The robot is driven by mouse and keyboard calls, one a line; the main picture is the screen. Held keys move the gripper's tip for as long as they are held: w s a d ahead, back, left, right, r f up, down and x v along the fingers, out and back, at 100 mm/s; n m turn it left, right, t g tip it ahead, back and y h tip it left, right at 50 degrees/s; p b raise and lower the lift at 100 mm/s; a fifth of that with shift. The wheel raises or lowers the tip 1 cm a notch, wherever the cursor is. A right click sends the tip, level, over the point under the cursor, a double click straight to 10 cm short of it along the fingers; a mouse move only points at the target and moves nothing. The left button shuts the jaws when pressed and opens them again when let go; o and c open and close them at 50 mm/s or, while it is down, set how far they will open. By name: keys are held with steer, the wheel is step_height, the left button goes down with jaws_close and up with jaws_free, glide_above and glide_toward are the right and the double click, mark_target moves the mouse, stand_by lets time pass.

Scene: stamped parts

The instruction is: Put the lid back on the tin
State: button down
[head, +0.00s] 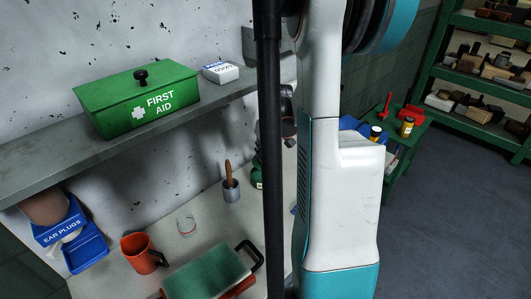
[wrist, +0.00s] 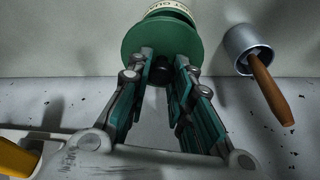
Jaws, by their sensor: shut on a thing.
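The green disc of the lid (wrist: 132,46) shows in the wrist view with its dark knob (wrist: 160,70) between my fingers. My gripper (wrist: 163,64) is shut on that knob. The green tin (wrist: 152,13) with a cream label shows just beyond the lid, partly hidden by it. I cannot tell whether the lid touches the tin. In the head view, part of the green tin (head: 258,178) shows beside the dark upright post; the lid and my fingertips are largely hidden there.
A metal mortar (wrist: 236,42) with a wooden pestle (wrist: 270,92) stands close to the tin. A shelf (head: 60,158) holds a first aid box (head: 140,98).

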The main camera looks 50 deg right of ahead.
steer(key=shift+w+r, duration=0.5)
steer(key=shift+f, duration=0.1)
steer(key=shift+f+b, duration=0.35)
steer(key=shift+f, duration=0.05)
steer(key=shift+w+a+f+b, duration=0.25)
steer(key=shift+w+f+b, duration=0.35)
steer(key=shift+f, duration=0.4)
steer(key=shift+s+d+f+b, duration=0.15)
steer(key=shift+f+b, duration=0.25)
steer(key=shift+f, duration=0.2)
steer(key=shift+s+a+f+b, duration=0.1)
steer(key=shift+f+b, duration=0.3)
steer(key=shift+f, duration=0.5)
steer(key=shift+s+f+b, duration=0.1)
steer(key=shift+f+b, duration=0.3)
steer(key=shift+b, duration=0.15)
steer(key=shift+f+b, duration=0.15)
steer(key=shift+b, duration=0.2)
